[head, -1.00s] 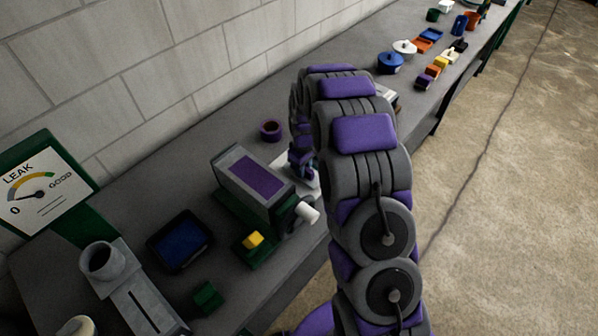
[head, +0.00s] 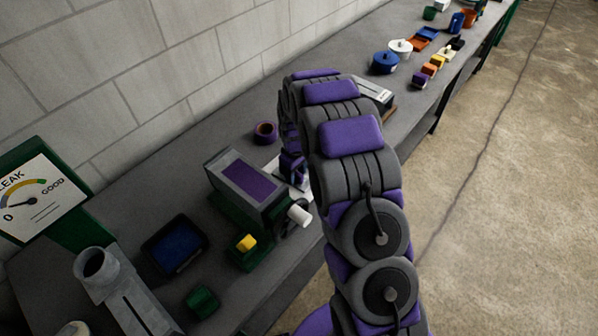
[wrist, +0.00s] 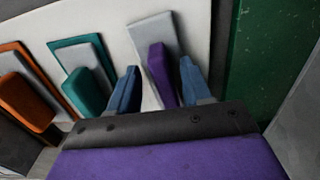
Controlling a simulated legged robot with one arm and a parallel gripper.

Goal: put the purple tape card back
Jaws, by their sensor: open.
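The purple tape card shows in the wrist view as a purple grip tab (wrist: 163,75) on a pale grey plate (wrist: 150,32), on a white board (wrist: 100,22). My gripper (wrist: 160,68) is open, with its two blue fingers on either side of the purple tab. The tab is nearer the right finger; whether they touch is unclear. A teal tab card (wrist: 88,88) and an orange tab card (wrist: 28,100) lie to the left, each with an outline around it. In the head view my gripper (head: 292,167) is low over the bench; the purple card cannot be made out there.
A grey machine with a purple panel (head: 248,182) stands close to my gripper. A purple ring (head: 265,132) is behind it. A dark green surface (wrist: 270,55) rises at the right in the wrist view. A dark tablet (head: 175,245) and a leak gauge (head: 40,198) are at the left.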

